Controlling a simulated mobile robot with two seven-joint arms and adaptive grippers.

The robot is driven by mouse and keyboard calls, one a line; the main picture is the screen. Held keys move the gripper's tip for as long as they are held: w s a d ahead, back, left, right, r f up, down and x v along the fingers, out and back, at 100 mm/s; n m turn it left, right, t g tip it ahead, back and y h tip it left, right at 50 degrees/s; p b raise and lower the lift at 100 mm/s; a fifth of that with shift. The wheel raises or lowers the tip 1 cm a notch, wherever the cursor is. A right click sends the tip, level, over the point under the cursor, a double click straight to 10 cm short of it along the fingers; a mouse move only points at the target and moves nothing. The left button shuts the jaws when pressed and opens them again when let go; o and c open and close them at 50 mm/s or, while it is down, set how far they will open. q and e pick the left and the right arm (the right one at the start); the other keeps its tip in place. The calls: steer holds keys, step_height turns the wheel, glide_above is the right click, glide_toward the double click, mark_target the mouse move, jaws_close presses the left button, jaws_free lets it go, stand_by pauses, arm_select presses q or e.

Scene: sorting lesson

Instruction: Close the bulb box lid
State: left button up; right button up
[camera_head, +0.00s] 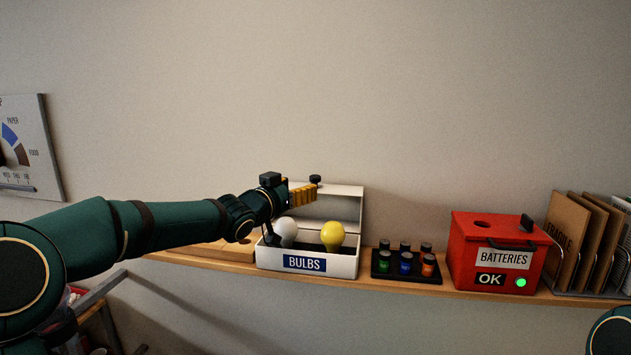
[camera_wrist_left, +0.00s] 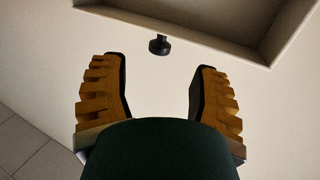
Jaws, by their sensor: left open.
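The white bulb box (camera_head: 340,265), labelled BULBS, stands on the shelf with its lid (camera_head: 345,210) raised at the back. A white bulb (camera_head: 286,230) and a yellow bulb (camera_head: 332,235) sit inside. A dark knob (camera_head: 315,179) is at the lid's upper edge. My left gripper (camera_head: 308,191) is in front of the raised lid, close to the knob, its yellow fingers overlapping the lid. In the left wrist view the gripper (camera_wrist_left: 160,75) is open and empty. The knob (camera_wrist_left: 159,44) shows just beyond the fingertips, centred between them. My right gripper is out of view.
Right of the box on the wooden shelf (camera_head: 455,291) are a black tray (camera_head: 405,280) of several batteries, a red BATTERIES box (camera_head: 470,265) with a green light, and a rack of cardboard (camera_head: 565,235). The wall is close behind. A dial panel (camera_head: 40,150) hangs at left.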

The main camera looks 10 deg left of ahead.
mark_target(312, 181)
arm_select(q)
steer(key=p+x, duration=0.1)
steer(key=x, duration=0.6)
steer(key=shift+w+d, duration=0.1)
steer(key=shift+w, duration=0.25)
jaws_close()
